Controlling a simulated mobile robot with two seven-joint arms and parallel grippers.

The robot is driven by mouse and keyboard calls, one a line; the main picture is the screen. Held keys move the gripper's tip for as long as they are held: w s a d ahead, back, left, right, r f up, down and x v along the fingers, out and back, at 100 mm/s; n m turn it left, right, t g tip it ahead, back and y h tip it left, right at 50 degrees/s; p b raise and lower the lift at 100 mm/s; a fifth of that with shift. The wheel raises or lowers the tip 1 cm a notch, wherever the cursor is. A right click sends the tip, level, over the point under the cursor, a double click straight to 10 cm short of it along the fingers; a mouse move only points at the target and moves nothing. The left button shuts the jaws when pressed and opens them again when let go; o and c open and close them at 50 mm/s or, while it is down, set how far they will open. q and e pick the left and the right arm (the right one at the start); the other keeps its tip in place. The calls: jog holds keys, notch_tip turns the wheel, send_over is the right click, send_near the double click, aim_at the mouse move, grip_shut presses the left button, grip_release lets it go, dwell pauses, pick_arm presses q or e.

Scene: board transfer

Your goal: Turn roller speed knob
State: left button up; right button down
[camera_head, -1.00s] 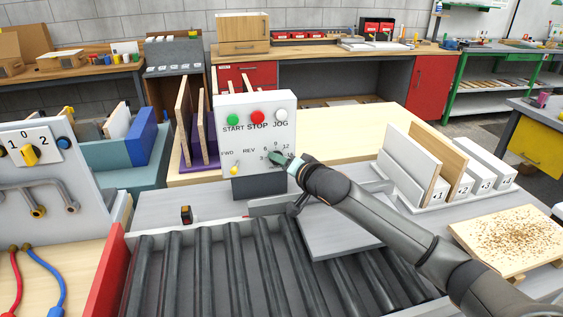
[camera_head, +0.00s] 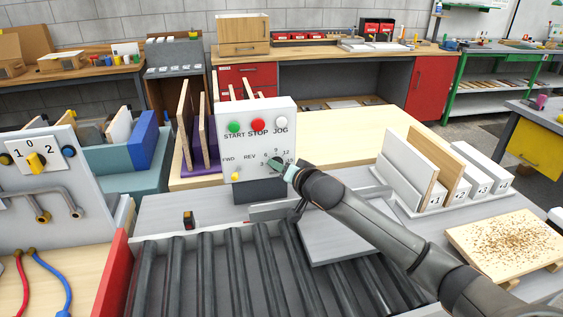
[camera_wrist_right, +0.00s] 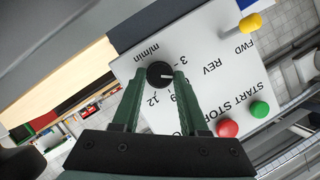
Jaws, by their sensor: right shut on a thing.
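The roller speed knob (camera_wrist_right: 160,74) is a round black dial with a white pointer line. In the right wrist view numbers 3, 9 and 12 and "m/min" show around it. It sits on the white control box (camera_head: 256,110), which carries START, STOP and JOG buttons and a yellow FWD/REV switch (camera_head: 236,177). My right gripper (camera_wrist_right: 157,80) has its green fingers on both sides of the knob, shut on it. In the head view this gripper (camera_head: 283,168) reaches the lower right of the box's face and hides the knob. My left gripper is not in view.
The roller conveyor (camera_head: 205,270) runs in front of the box, with a grey plate (camera_head: 345,238) on it under my right arm. Upright boards in a rack (camera_head: 430,178) stand at right. A speckled board (camera_head: 508,240) lies at far right. A left panel (camera_head: 40,170) has a yellow switch.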

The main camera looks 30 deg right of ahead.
jog(key=shift+w+a+r+n+g+h+p, duration=0.1)
jog(key=shift+n+g+h+p, duration=0.25)
jog(key=shift+n+h+p, duration=0.7)
jog(key=shift+a+n+g+h+p, duration=0.1)
jog(key=shift+n+g+h+p, duration=0.3)
jog(key=shift+n+p, duration=1.2)
jog(key=shift+p, duration=0.3)
jog(key=shift+c, duration=2.2)
grip_release()
jog(key=v, duration=1.2)
jog(key=shift+s+a+b, duration=0.2)
jog(key=shift+s+b, duration=0.05)
jog(key=shift+b, duration=0.05)
